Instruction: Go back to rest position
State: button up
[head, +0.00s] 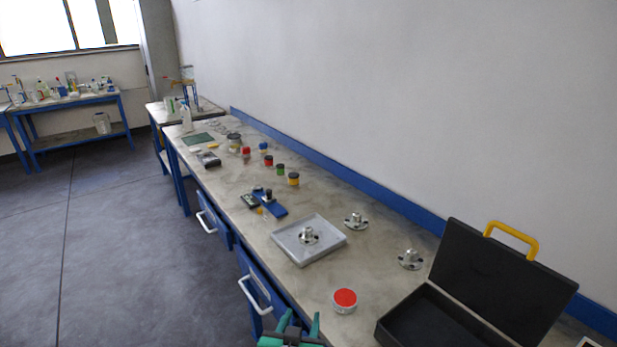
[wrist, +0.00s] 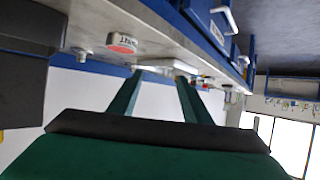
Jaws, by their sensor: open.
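My gripper (head: 300,328) shows at the bottom edge of the head view, its green fingers by the front edge of the bench. In the wrist view my gripper (wrist: 156,80) has its two green fingers apart with nothing between them. A flanged metal vessel (head: 308,236) stands upright on a grey tray (head: 333,241). Two more flanged vessels stand on the bench, one behind the tray (head: 356,221) and one further right (head: 410,259). The wrist view appears upside down, with the bench at the top.
A red-lidded round container (head: 344,300) stands near the front edge, also in the wrist view (wrist: 122,42). An open black case (head: 480,290) with a yellow handle is at the right. Several small jars (head: 280,170) and a blue device (head: 267,205) lie further left. Floor left of the bench is clear.

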jog(key=s+f+n+t+y, duration=0.1)
jog(key=s+f, duration=0.6)
jog(key=s, duration=0.2)
jog(key=s+f+n+y, duration=0.1)
jog(key=s+f, duration=0.5)
jog(key=s, duration=0.3)
jog(key=s+d+r+t, duration=0.1)
jog(key=s, duration=0.8)
jog(key=s+r, duration=0.1)
jog(key=s, duration=0.9)
jog(key=shift+s+d+r+t, duration=0.25)
jog(key=shift+d+r+t, duration=0.1)
jog(key=shift+t, duration=0.05)
